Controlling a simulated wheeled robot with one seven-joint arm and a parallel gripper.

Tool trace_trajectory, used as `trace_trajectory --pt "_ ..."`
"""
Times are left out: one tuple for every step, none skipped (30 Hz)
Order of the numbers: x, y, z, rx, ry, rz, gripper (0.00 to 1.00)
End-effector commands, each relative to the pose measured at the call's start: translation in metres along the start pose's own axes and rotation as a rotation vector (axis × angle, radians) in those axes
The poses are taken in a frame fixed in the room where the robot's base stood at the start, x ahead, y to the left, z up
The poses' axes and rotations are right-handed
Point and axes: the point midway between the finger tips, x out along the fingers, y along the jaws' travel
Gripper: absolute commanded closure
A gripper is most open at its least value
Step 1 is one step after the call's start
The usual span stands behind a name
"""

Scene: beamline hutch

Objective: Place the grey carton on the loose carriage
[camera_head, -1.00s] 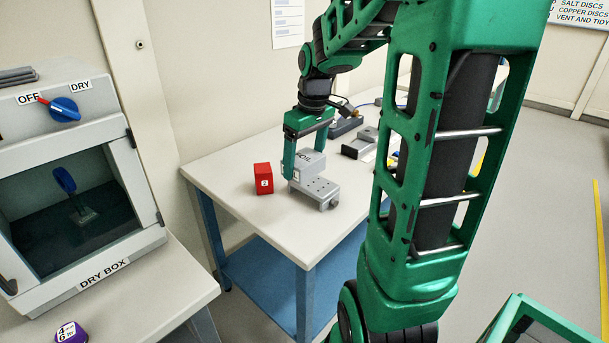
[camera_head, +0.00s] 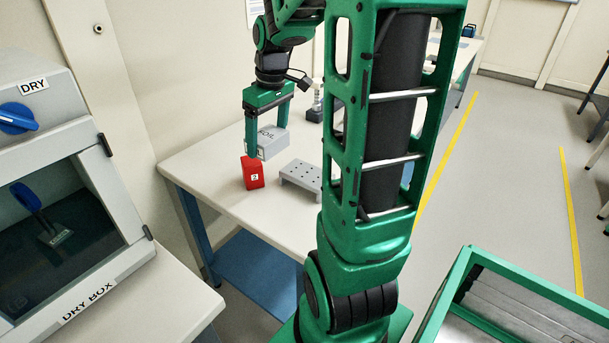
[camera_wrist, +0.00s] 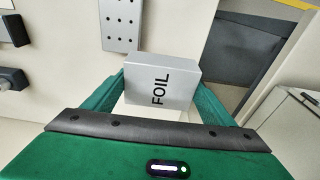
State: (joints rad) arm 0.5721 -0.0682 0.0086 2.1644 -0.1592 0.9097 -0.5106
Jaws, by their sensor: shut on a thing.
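The grey carton (camera_head: 274,141), lettered FOIL, is between the fingers of my gripper (camera_head: 266,148), which is shut on it. The wrist view shows the carton (camera_wrist: 160,82) between the two green fingers (camera_wrist: 160,88). The carriage (camera_head: 301,176) is a low grey block with holes in its top, on the table to the right of and nearer than the carton. In the wrist view the carriage (camera_wrist: 120,24) lies beyond the carton, apart from it, its top bare. I cannot tell the carton's height above the table.
A red block (camera_head: 253,174) marked 2 stands close by the carton, left of the carriage. The table (camera_head: 220,190) is clear in front of them. A dry box (camera_head: 70,235) stands at the left. A green-framed bin (camera_head: 455,290) is at lower right.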

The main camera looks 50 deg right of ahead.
Motion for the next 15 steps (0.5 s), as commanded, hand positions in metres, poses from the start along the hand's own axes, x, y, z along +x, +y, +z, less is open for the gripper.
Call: trace_trajectory --pt "0.001 0.002 0.001 0.003 0.0 0.0 0.46" --pt "0.001 0.004 0.002 0.004 0.0 0.0 0.46" --pt "0.003 0.007 0.005 0.006 -0.001 0.0 0.46" --pt "0.005 0.01 0.007 0.007 -0.001 0.0 0.46" --pt "0.007 0.014 0.01 0.008 -0.002 0.0 0.46" --pt "0.011 0.02 0.015 0.01 -0.002 0.0 0.46" --pt "0.013 0.025 0.019 0.01 -0.002 0.0 0.46" --pt "0.017 0.03 0.023 0.012 -0.002 0.0 0.46" --pt "0.021 0.037 0.028 0.011 -0.003 -0.001 0.46" --pt "0.024 0.042 0.032 0.012 -0.003 -0.001 0.46" --pt "0.027 0.047 0.035 0.011 -0.002 0.0 0.46" --pt "0.031 0.054 0.04 0.011 -0.002 0.0 0.46" --pt "0.034 0.059 0.044 0.011 -0.002 0.0 0.46" --pt "0.037 0.064 0.048 0.012 -0.002 0.0 0.46" --pt "0.041 0.07 0.053 0.011 -0.002 0.0 0.46"
